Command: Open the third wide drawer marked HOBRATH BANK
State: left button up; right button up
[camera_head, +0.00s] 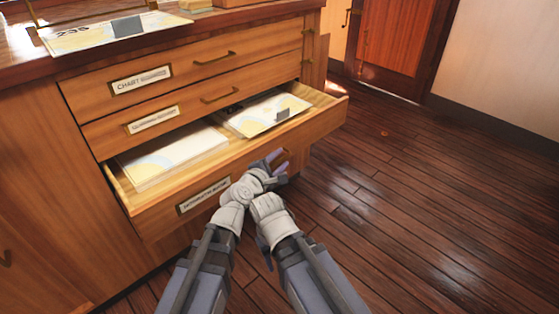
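The third wide drawer (165,205) of the wooden chest is pulled well out. Its front carries a small label (204,194) whose lettering is too small to read surely. Charts lie inside: a pale stack (172,158) at the left and a sheet (262,114) with a dark grey patch at the right. My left gripper (278,162) is at the drawer front, right of the label, where its fingers cover most of the handle; whether they grip it is unclear. My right gripper (266,252) is low beside the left wrist, mostly hidden by its own arm.
Two shut drawers with brass handles (216,58) sit above, the top one labelled CHART (140,79). A chart (112,31) lies on the chest top (60,66). Open plank floor (430,190) spreads to the right, up to a wooden door (395,45).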

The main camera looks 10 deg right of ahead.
aim_at(279, 132)
pick_arm(q)
jog(key=shift+r, duration=0.15)
notch_tip(279, 132, up, 10)
jog(key=p, duration=1)
jog(key=shift+f, duration=0.25)
